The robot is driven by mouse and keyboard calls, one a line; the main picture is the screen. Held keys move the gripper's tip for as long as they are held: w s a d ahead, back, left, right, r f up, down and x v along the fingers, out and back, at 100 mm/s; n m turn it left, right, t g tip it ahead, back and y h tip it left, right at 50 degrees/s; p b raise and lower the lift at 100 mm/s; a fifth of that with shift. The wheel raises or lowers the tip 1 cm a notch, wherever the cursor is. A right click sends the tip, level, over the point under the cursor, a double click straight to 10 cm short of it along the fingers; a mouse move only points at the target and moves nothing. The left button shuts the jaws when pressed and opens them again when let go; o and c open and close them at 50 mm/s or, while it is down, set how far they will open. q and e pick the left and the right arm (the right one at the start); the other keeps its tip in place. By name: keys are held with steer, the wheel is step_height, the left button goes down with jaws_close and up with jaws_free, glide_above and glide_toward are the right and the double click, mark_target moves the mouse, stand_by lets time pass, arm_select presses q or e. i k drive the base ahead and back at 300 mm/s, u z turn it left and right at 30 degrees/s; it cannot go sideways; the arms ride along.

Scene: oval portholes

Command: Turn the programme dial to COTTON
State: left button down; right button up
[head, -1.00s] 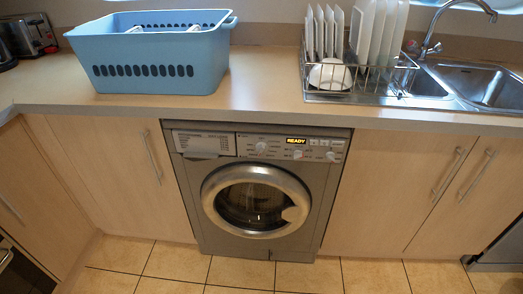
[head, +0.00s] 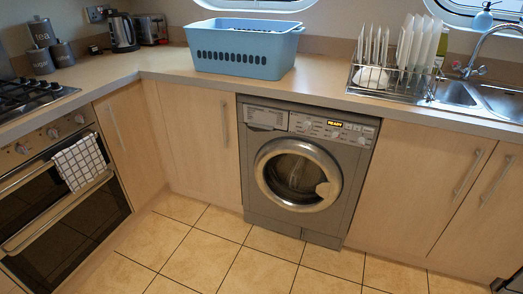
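The grey washing machine (head: 252,190) stands under the worktop between wooden cupboard doors, in the head view right of centre. Its round door (head: 297,175) is shut. The control panel along its top has a lit display (head: 335,123), too small to read surely now; it read READY in the earlier view. Small pale knobs sit on the panel, one left of the display (head: 306,123) and one below it. The dial lettering and pointer position are too small to read. Neither of my grippers is in view.
A blue laundry basket (head: 243,62) stands on the worktop (head: 322,82) above the machine. A dish rack with plates (head: 390,84) and a sink (head: 456,93) are to the right. An oven (head: 62,205) with a checked towel (head: 78,162) is at left. The tiled floor (head: 222,250) in front is clear.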

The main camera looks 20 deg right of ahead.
mark_target(307, 126)
steer(key=u, duration=0.85)
steer(key=i, duration=1.45)
steer(key=z, duration=1.4)
steer(key=i, duration=0.5)
steer(key=z, duration=0.5)
